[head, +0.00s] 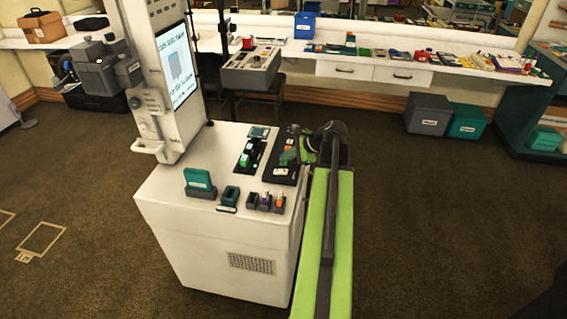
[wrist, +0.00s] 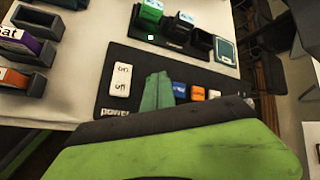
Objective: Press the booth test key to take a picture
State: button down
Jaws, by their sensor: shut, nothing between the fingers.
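The white booth cabinet (head: 220,235) has a black control panel (head: 272,178) on its top, near the right edge. In the wrist view the panel (wrist: 103,103) carries white on and off keys (wrist: 120,80) above the word "power". A blue key (wrist: 180,90), an orange key (wrist: 198,93) and a pale key (wrist: 213,95) stand in a row to the right. I cannot read which is the test key. My gripper (head: 288,157) is shut and empty over the panel. Its green fingers (wrist: 157,90) stand between the white keys and the blue key, hiding part of the panel; contact is unclear.
A lit screen (head: 176,65) stands on the column at the cabinet's back left. A black dock with a green block (head: 247,155) is left of the panel. A teal cartridge (head: 199,182) and small holders (head: 265,201) sit along the front. Open floor surrounds the cabinet.

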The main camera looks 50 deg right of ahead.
aim_at(286, 163)
jog(key=shift+r, duration=0.1)
jog(key=shift+r+p, duration=0.75)
jog(key=shift+p, duration=0.05)
notch_tip(286, 163, up, 5)
jog(key=p, duration=0.5)
dwell(0.4)
jog(key=shift+f, duration=0.1)
